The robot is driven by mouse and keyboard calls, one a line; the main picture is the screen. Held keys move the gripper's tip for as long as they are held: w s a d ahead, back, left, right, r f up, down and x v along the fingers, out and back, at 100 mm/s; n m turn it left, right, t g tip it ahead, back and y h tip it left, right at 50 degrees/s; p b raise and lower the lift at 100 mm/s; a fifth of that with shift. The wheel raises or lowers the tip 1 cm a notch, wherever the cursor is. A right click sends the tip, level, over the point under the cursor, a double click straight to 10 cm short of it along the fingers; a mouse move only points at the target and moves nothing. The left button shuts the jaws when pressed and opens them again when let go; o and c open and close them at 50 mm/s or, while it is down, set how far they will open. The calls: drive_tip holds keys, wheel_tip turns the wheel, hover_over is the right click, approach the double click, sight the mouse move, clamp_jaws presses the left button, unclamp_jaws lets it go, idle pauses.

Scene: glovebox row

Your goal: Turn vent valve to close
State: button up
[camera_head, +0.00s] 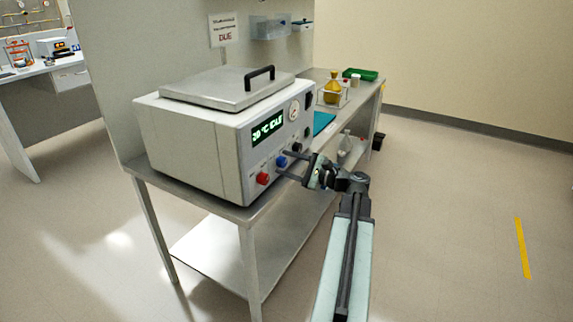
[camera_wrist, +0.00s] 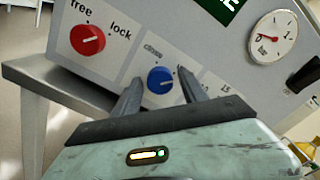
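The white and grey machine (camera_head: 195,145) stands on a metal table, with a green lit display on its front. A blue knob (camera_wrist: 160,80) sits on its front panel with "close" lettered above it; the knob also shows in the head view (camera_head: 281,161). Its white pointer line is on the upper side of the knob, but its exact setting is hard to tell. My gripper (camera_wrist: 157,92) is open, its two fingers apart on either side of the blue knob in the wrist view. My gripper also shows in the head view (camera_head: 290,165), close to the panel. Contact with the knob cannot be told.
A red knob (camera_wrist: 87,40) marked "free" and "lock" is left of the blue one. A round gauge (camera_wrist: 273,37) is at upper right. The metal table (camera_head: 245,213) has a lower shelf. A yellow flask (camera_head: 332,88) and green tray (camera_head: 360,74) stand farther back. Floor at right is clear.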

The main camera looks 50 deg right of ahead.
clamp_jaws()
drive_tip(key=n, duration=0.4)
drive_tip(key=shift+n, duration=0.4)
drive_tip(key=n, duration=0.4)
drive_tip(key=shift+n, duration=0.3)
drive_tip(key=n, duration=0.4)
drive_tip(key=shift+f+n, duration=0.1)
drive_tip(key=shift+n, duration=2.1)
